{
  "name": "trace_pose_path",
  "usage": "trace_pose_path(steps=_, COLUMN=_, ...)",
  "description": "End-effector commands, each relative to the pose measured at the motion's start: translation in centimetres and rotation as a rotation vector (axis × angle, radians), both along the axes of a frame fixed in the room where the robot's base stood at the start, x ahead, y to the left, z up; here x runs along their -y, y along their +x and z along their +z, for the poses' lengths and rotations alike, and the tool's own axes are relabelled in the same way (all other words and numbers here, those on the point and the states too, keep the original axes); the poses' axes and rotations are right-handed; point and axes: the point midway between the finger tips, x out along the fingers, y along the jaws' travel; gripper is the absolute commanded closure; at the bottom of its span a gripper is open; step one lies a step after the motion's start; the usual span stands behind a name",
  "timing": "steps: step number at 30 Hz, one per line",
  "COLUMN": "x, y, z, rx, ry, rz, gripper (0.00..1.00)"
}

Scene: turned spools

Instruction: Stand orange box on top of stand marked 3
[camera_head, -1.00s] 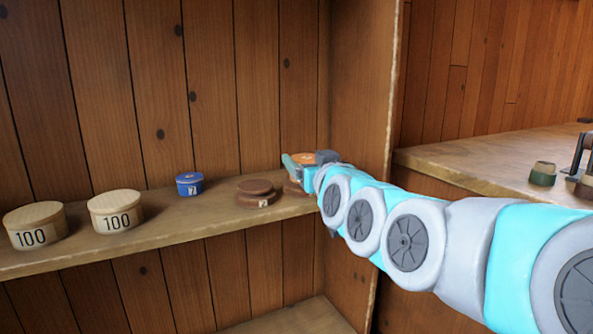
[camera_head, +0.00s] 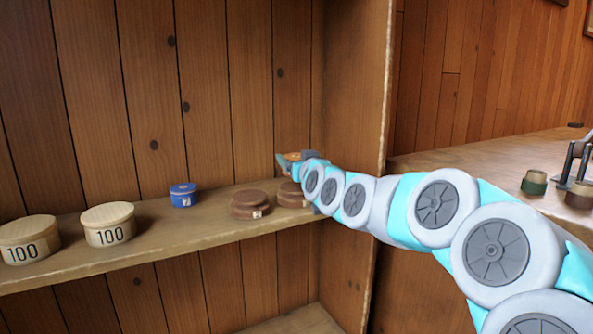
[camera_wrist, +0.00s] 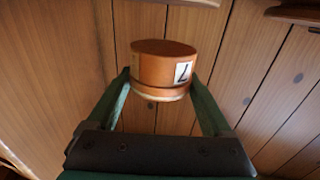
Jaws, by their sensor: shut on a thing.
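The orange box (camera_wrist: 162,68) is a short round box with a white label, held between the two fingers of my gripper (camera_wrist: 160,88) in the wrist view. In the head view the orange box (camera_head: 292,157) shows small at my gripper (camera_head: 289,162), raised above the shelf. Below it is a brown round stand (camera_head: 290,195), partly hidden by my arm, with a visible gap between. A second brown stepped stand (camera_head: 249,203) is just to its left, with a small label too small to read surely.
The shelf (camera_head: 160,228) also carries a blue box (camera_head: 183,195) and two pale round boxes marked 100, one (camera_head: 108,224) nearer the stands and one (camera_head: 28,240) far left. An upright side panel (camera_head: 352,110) stands close right of my gripper. A counter (camera_head: 480,165) lies beyond.

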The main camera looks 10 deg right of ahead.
Motion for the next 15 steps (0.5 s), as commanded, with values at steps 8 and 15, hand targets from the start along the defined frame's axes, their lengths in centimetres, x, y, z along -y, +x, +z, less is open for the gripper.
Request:
trace_pose_path(steps=8, x=0.0, y=0.4, z=-1.6, rx=-0.003, ry=0.001, rz=0.001, gripper=0.71)
trace_pose_path(steps=15, x=0.1, y=0.4, z=-3.5, rx=0.001, ry=-0.001, rz=0.000, gripper=0.71)
